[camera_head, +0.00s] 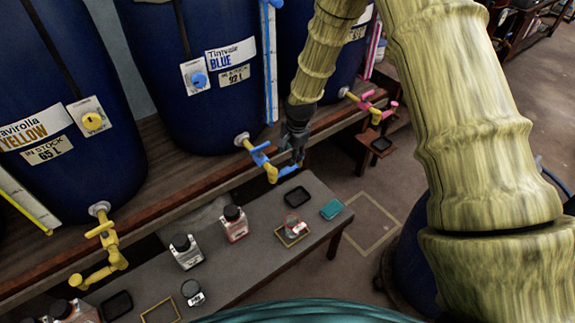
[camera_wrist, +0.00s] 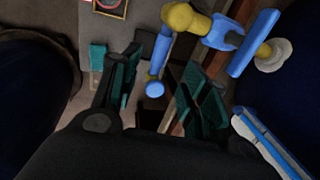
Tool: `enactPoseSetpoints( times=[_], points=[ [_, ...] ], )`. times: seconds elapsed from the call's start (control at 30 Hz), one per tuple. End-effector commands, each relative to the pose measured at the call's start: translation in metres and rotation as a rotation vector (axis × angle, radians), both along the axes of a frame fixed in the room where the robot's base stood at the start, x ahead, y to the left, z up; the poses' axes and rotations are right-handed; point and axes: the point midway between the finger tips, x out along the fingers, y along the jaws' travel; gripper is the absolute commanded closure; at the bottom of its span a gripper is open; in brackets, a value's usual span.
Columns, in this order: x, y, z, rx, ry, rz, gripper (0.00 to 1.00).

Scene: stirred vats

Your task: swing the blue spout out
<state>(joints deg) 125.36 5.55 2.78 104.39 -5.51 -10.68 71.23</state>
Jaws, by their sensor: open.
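The blue spout (camera_head: 288,170) sticks out to the right from the yellow elbow of the tap (camera_head: 271,173) under the Tintvale BLUE vat (camera_head: 217,110). In the wrist view the spout (camera_wrist: 160,58) runs down from its yellow elbow to a round blue end, which appears between my two fingers. My gripper (camera_head: 292,148) is at the tap, by the spout. In the wrist view my gripper (camera_wrist: 162,92) is open, its green-padded fingers one on each side of the spout's end. I cannot tell whether either finger touches it. The blue tap handle (camera_wrist: 255,42) is above right.
The yellow vat's tap (camera_head: 103,250) is at the left and a pink-handled tap (camera_head: 374,108) at the right. A grey bench (camera_head: 240,262) below holds bottles, black trays, a clear cup (camera_head: 294,225) and a teal pad (camera_head: 332,209). The wooden vat shelf (camera_head: 185,192) runs behind.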

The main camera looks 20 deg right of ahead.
Motion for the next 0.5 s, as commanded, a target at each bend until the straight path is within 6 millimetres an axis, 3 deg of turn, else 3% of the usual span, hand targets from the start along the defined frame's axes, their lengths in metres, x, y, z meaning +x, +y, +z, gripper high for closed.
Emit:
enactPoseSetpoints(
  times=[0.17, 0.5],
  points=[
    [0.004, -0.001, -0.003, 0.002, 0.003, -0.016, 0.55],
    [0.01, 0.001, -0.039, 0.002, 0.002, -0.015, 0.55]
  ],
)
